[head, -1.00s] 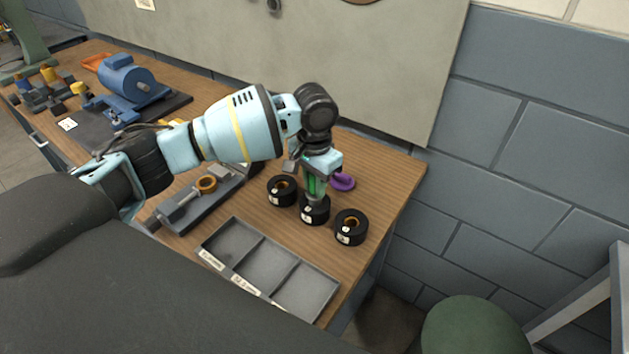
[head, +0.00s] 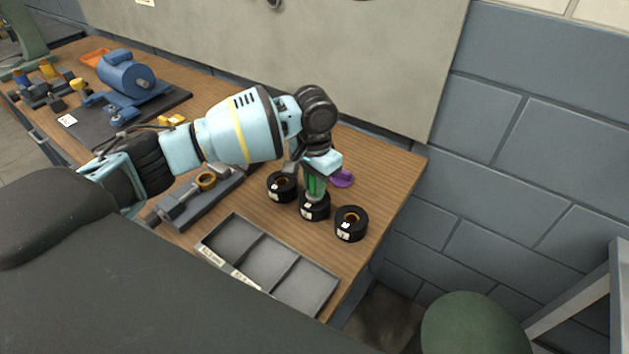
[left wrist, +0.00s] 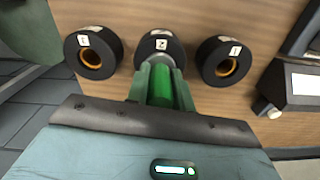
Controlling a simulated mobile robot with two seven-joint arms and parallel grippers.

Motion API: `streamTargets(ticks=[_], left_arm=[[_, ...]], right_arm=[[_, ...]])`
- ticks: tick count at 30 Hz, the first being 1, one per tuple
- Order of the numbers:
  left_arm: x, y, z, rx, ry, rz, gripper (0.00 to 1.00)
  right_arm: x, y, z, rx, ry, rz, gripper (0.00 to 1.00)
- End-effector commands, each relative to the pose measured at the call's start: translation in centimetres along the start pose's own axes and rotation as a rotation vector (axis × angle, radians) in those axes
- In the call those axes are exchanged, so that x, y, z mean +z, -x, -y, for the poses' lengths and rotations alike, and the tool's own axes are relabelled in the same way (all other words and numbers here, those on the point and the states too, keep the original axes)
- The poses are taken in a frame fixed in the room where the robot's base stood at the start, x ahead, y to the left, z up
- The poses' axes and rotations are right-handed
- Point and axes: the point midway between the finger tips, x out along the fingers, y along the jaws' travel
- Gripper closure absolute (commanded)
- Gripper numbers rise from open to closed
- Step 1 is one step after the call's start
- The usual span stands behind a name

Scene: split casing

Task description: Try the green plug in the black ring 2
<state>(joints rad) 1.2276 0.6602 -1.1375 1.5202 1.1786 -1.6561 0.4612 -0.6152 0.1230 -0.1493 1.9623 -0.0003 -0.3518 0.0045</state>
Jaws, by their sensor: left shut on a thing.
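The green plug (head: 315,186) is upright between the fingers of my left gripper (head: 316,194), which is shut on it. It also shows as a green cylinder in the left wrist view (left wrist: 161,88). The black ring 2 (head: 315,209) is the middle of three rings on the bench, and its label "2" shows in the left wrist view (left wrist: 160,45). The fingertips and plug are at the top of this ring. The plug's lower end and the ring's hole are hidden, so how deep it sits cannot be told. My right gripper is not in view.
Black ring 1 (left wrist: 222,62) and black ring 3 (left wrist: 94,52) stand close on either side, with orange-lined holes. A purple ring (head: 342,179) lies behind. A grey compartment tray (head: 240,284) is in front, a grey fixture (head: 180,211) to the left. The bench's right edge is near.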

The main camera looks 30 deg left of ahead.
Motion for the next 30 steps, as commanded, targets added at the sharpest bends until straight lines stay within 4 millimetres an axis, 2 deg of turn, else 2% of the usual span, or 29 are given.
streamTargets(ticks=[30], left_arm=[[0.0,-1.2,0.0,0.000,0.000,-0.001,1.00]], right_arm=[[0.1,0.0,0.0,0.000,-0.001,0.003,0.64]])
